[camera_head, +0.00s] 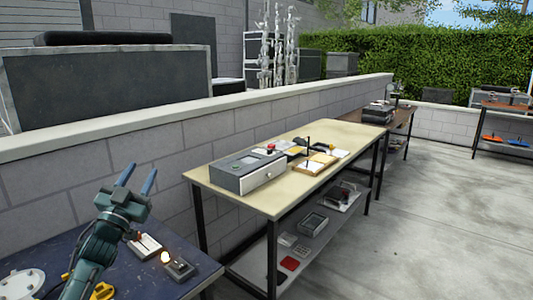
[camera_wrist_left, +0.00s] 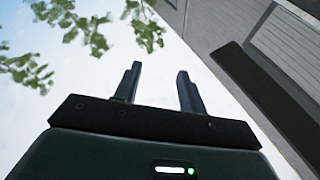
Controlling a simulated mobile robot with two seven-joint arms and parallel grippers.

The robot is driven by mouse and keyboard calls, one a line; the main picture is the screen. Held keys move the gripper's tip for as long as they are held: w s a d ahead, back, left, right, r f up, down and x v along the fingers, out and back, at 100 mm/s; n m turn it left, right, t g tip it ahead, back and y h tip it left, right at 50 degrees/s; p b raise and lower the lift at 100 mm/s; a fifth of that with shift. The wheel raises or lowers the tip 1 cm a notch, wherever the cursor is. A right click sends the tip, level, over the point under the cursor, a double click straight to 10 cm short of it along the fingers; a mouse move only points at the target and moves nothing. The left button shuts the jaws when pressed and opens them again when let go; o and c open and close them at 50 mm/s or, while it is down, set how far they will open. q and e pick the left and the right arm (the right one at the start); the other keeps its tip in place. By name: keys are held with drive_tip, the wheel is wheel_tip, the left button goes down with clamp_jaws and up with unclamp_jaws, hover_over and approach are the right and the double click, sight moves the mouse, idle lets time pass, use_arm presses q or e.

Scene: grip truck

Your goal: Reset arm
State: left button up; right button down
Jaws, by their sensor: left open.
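My left gripper (camera_head: 137,181) is raised above the dark blue table (camera_head: 205,268) at the lower left of the head view, with its two blue fingers pointing up. The fingers are apart and nothing is between them. In the left wrist view the open fingers (camera_wrist_left: 156,92) point toward the sky, with leaves and a building edge beyond. My right gripper is in neither view.
A small device with a lit bulb (camera_head: 178,267) and a white-topped item (camera_head: 145,245) lie on the blue table. A beige table (camera_head: 225,181) bears a grey box (camera_head: 248,172). A block wall (camera_head: 60,190) runs behind. Paved floor (camera_head: 430,220) is clear at right.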

use_arm(q)
drive_tip(key=w+a+f+n+g+y, duration=0.1)
drive_tip(key=a+f+n+g+y, duration=0.15)
drive_tip(key=f, duration=0.35)
drive_tip(key=w+a+f+n+g+y, duration=0.1)
drive_tip(key=a+f+g+y, duration=0.1)
drive_tip(key=f+g+y, duration=0.3)
drive_tip(key=s+d+f+m+h, duration=0.1)
drive_tip(key=s+d+f+h, duration=0.1)
drive_tip(key=s+d+f, duration=0.4)
drive_tip(key=s+d+f+h, duration=0.1)
drive_tip(key=s+f, duration=0.2)
drive_tip(key=f, duration=0.5)
drive_tip(key=s+d+f+g+h, duration=0.1)
drive_tip(key=s+d+f, duration=0.3)
drive_tip(key=s, duration=0.6)
drive_tip(key=s+d+f+g+h, duration=0.1)
drive_tip(key=s+d, duration=0.4)
drive_tip(key=s, duration=0.5)
drive_tip(key=s+d+f+g+h, duration=0.1)
drive_tip(key=s+d+f+g, duration=0.2)
drive_tip(key=s+f, duration=0.3)
drive_tip(key=s+d, duration=0.1)
drive_tip(key=s, duration=0.3)
drive_tip(key=shift+d+f, duration=0.3)
drive_tip(key=shift+f, duration=0.05)
drive_tip(key=shift+s+n, duration=0.1)
drive_tip(key=shift+n, duration=0.15)
drive_tip(key=shift+c, duration=0.5)
drive_tip(key=shift+a, duration=0.15)
